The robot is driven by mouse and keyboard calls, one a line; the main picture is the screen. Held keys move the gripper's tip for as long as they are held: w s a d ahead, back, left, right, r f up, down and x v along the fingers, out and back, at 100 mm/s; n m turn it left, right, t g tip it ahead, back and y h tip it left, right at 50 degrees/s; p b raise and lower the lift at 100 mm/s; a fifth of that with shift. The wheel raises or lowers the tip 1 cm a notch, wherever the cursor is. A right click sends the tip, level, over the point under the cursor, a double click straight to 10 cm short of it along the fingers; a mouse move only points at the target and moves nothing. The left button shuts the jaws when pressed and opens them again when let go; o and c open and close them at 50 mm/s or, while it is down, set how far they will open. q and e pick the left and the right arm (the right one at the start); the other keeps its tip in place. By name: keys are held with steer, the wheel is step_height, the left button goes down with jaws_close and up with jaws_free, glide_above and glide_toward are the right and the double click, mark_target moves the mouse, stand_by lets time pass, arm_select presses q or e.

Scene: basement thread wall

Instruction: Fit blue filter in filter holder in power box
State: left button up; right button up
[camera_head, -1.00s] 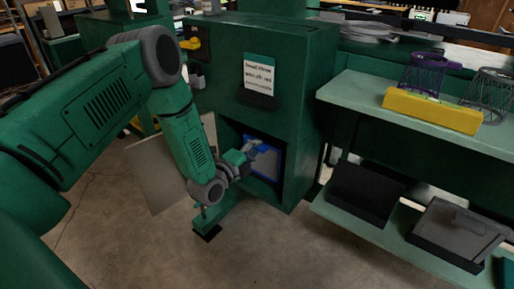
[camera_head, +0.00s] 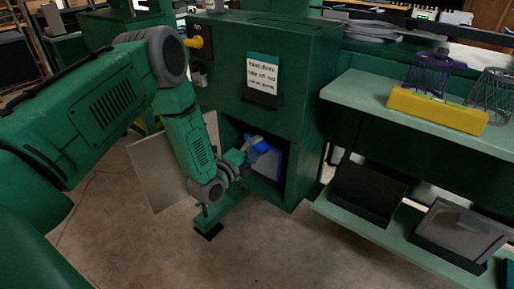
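The blue filter (camera_head: 269,164) has a blue frame around a grey panel. It stands roughly upright in the lower opening of the green power box (camera_head: 296,100). My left gripper (camera_head: 256,150) is at the filter's upper left edge and appears shut on it; the fingertips are small and partly lost against the blue. The filter holder inside the opening is dark and mostly hidden behind the filter, so I cannot tell whether the filter is seated. My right gripper is out of view.
An open panel (camera_head: 158,172) stands left of the opening, behind my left arm. A bench (camera_head: 360,92) at the right carries a yellow block (camera_head: 437,110) and wire baskets. Black trays (camera_head: 367,192) sit on its lower shelf. The floor in front is clear.

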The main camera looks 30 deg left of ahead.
arm_select(q)
steer(key=s+a, duration=0.1)
steer(key=s, duration=1.1)
steer(key=shift+f, duration=0.25)
steer(key=s+d+f+n+g+p, duration=0.4)
steer(key=s+d+f+n+g, duration=0.3)
steer(key=d+n+g, duration=0.1)
steer(key=s+d+f+n+g+y+p, duration=0.1)
steer(key=s+n+g, duration=0.8)
steer(key=s, duration=1.1)
steer(key=shift+s+d+n+g+y+p, duration=0.15)
steer(key=shift+d+n+g+y+p, duration=0.15)
steer(key=shift+d+n+p, duration=0.65)
